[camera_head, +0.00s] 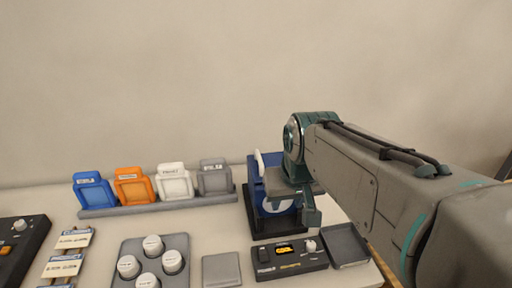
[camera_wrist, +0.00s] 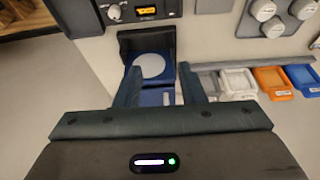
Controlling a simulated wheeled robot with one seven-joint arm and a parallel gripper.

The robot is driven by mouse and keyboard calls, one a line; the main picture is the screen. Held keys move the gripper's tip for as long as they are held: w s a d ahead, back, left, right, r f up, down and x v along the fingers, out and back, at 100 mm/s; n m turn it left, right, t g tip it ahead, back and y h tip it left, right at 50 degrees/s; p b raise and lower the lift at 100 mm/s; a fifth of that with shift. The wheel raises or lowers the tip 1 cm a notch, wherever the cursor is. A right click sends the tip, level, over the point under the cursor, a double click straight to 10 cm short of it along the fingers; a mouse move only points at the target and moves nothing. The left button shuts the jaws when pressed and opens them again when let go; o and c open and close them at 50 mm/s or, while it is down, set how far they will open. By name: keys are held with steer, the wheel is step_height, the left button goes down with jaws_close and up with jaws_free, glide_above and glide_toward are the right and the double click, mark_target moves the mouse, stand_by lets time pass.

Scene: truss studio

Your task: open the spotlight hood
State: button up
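The spotlight (camera_head: 257,205) is a blue box with a white disc, set in a black stand just left of my gripper in the head view. A white upright tab shows at its upper left. In the wrist view the blue spotlight (camera_wrist: 152,89) with its round white face lies between and beyond my fingers. My gripper (camera_wrist: 158,69) is open, its two dark fingers apart on either side of the blue body. I cannot tell whether either finger touches it. In the head view my gripper (camera_head: 308,204) and wrist hide the spotlight's right side.
A control box (camera_head: 289,258) with an orange display and a dark tray (camera_head: 345,246) stand in front. Blue, orange, white and grey frames stand in a grey rack (camera_head: 160,204) to the left. A tray of white knobs (camera_head: 183,275) and a grey pad (camera_head: 221,269) lie nearby.

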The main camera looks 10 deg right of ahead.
steer(key=w+r+b, duration=0.1)
steer(key=w+r, duration=0.2)
steer(key=w, duration=0.9)
steer(key=y+b, duration=0.1)
steer(key=y, duration=0.1)
glide_toward(260, 157)
steer(key=shift+t, duration=0.3)
steer(key=p+x, duration=0.2)
steer(key=x, duration=0.6)
steer(key=shift+s+f, duration=0.15)
jaws_close()
